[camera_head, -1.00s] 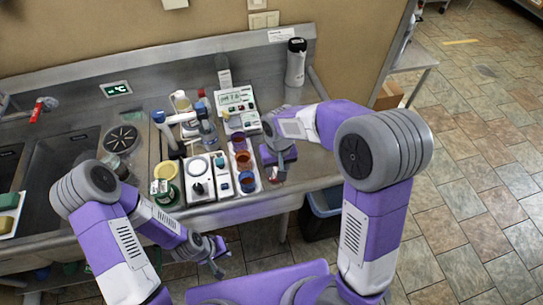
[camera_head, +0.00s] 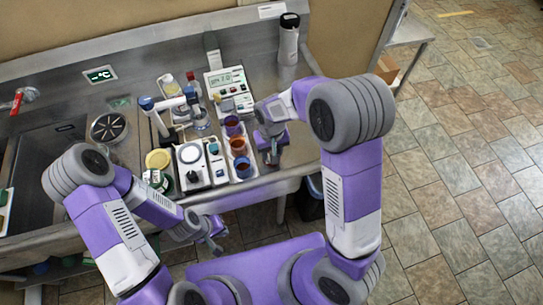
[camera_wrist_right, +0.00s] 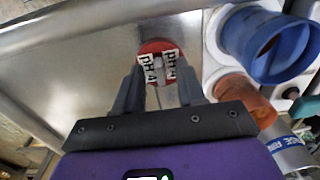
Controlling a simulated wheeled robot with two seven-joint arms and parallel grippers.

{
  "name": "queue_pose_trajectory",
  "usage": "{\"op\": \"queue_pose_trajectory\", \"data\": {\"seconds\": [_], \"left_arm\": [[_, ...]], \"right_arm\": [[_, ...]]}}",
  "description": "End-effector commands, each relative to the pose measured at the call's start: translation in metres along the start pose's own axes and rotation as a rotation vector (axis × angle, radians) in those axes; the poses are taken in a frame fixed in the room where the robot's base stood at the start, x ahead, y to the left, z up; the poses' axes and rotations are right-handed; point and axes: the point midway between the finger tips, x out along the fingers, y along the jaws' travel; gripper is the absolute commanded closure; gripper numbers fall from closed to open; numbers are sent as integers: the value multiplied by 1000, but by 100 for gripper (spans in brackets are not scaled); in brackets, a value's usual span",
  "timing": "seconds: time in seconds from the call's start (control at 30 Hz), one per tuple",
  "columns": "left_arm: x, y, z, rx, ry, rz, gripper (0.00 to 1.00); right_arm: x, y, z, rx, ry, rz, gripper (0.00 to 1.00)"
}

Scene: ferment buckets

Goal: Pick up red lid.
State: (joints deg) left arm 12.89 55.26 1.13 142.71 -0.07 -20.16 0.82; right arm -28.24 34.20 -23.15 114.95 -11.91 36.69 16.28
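In the head view my right gripper (camera_head: 272,153) is low over the counter, right of the cup rack, and the lid is hidden there. My left gripper (camera_head: 216,238) hangs in front of the counter edge, apart from everything, and looks open and empty.
A white rack holds purple, orange and blue cups (camera_head: 243,167) close left of my right gripper; the blue cup (camera_wrist_right: 268,45) is near it in the wrist view. A scale (camera_head: 192,155), meter (camera_head: 228,83) and bottles stand farther left. A flask (camera_head: 288,40) stands at the back.

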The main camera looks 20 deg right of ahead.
Motion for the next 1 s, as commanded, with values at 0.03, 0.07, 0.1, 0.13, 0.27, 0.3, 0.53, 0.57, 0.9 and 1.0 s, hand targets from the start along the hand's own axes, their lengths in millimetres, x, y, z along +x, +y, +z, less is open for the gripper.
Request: {"op": "queue_pose_trajectory", "data": {"seconds": [0.03, 0.07, 0.1, 0.13, 0.27, 0.3, 0.53, 0.57, 0.9, 1.0], "left_arm": [[0, 0, 0, 0, 0, 0, 100], [0, 0, 0, 0, 0, 0, 100], [0, 0, 0, 0, 0, 0, 100], [0, 0, 0, 0, 0, 0, 100], [0, 0, 0, 0, 0, 0, 100], [0, 0, 0, 0, 0, 0, 100], [0, 0, 0, 0, 0, 0, 100], [0, 0, 0, 0, 0, 0, 100], [-5, 2, 0, 0, 0, 0, 100], [-9, 3, 0, 0, 0, 0, 100]], "right_arm": [[0, 0, 0, 0, 0, 0, 61], [0, 0, 0, 0, 0, 0, 64], [0, 0, 0, 0, 0, 0, 70], [0, 0, 0, 0, 0, 0, 74], [0, 0, 0, 0, 0, 0, 94], [0, 0, 0, 0, 1, 0, 100], [-1, 0, 0, 0, 1, 0, 100], [-1, 0, 0, 0, 1, 0, 100], [-27, 0, -1, -1, 6, -2, 100], [-49, 0, -2, -1, 7, -3, 100]]}}
